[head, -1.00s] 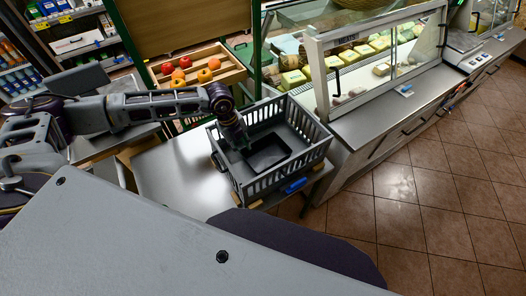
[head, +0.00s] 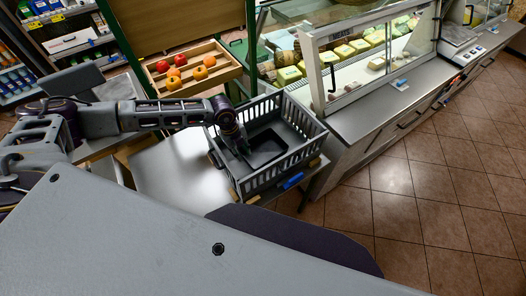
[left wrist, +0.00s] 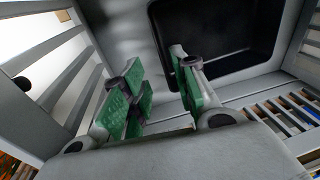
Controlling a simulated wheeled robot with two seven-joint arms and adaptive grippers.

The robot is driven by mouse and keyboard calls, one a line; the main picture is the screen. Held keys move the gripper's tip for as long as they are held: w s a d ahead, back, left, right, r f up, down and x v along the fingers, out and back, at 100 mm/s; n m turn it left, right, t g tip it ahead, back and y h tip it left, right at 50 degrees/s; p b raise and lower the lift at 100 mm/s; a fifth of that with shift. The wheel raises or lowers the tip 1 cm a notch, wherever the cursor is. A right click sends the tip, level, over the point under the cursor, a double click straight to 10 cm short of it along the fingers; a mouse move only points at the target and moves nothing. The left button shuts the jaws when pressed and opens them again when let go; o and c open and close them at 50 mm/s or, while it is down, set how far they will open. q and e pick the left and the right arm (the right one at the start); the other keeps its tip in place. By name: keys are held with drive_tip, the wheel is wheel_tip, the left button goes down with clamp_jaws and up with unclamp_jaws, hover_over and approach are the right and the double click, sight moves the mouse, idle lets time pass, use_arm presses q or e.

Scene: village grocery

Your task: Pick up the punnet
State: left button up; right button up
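The punnet (head: 267,146) is a black, empty-looking rectangular tray lying inside a grey slatted crate (head: 285,165). My left gripper (head: 243,151) reaches down into the crate at the punnet's left side. In the left wrist view, the gripper's green-padded fingers (left wrist: 158,80) stand apart with a clear gap. The right-hand finger overlaps the corner of the punnet (left wrist: 225,28), and the other finger is outside it. I cannot tell whether either finger touches the rim. My right gripper is not in view.
The crate stands on a grey table (head: 180,180), whose left part is clear. A wooden fruit tray (head: 192,72) is behind it. A glass-fronted cheese counter (head: 370,95) stands close on the right. Tiled floor (head: 420,200) is open at the right.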

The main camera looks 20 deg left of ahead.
sight(246, 161)
use_arm(q)
drive_tip(key=shift+w+d+f, duration=0.1)
drive_tip(key=shift+d+f, duration=0.05)
drive_tip(key=shift+f, duration=0.55)
drive_tip(key=shift+d+f, duration=0.1)
drive_tip(key=shift+f, duration=0.6)
drive_tip(key=shift+f, duration=0.1)
drive_tip(key=shift+w+d+f+p, duration=0.2)
drive_tip(key=shift+f+p, duration=0.15)
drive_tip(key=shift+f, duration=0.9)
drive_tip(key=shift+w+d+f+p, duration=0.15)
drive_tip(key=shift+f+p, duration=0.2)
drive_tip(key=shift+f, duration=0.9)
drive_tip(key=shift+s, duration=0.1)
clamp_jaws()
